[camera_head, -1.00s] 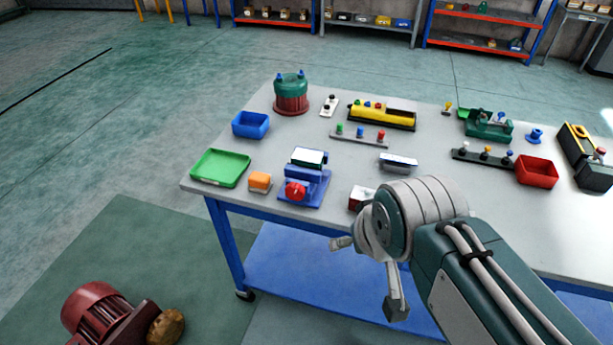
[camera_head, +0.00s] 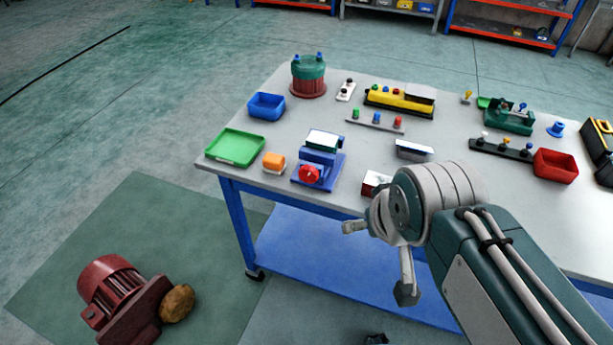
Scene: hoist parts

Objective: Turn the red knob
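The red knob (camera_head: 309,174) sits on the front face of a blue device (camera_head: 321,158) with a pale top, near the front edge of the table. My gripper (camera_head: 380,259) hangs in front of the table edge, to the right of the knob and nearer to me. Its two fingers are spread wide apart with nothing between them. It is clear of the knob and of the table.
The table (camera_head: 225,172) has a blue frame and lower shelf. A red motor (camera_head: 115,288) lies on the floor at lower left.

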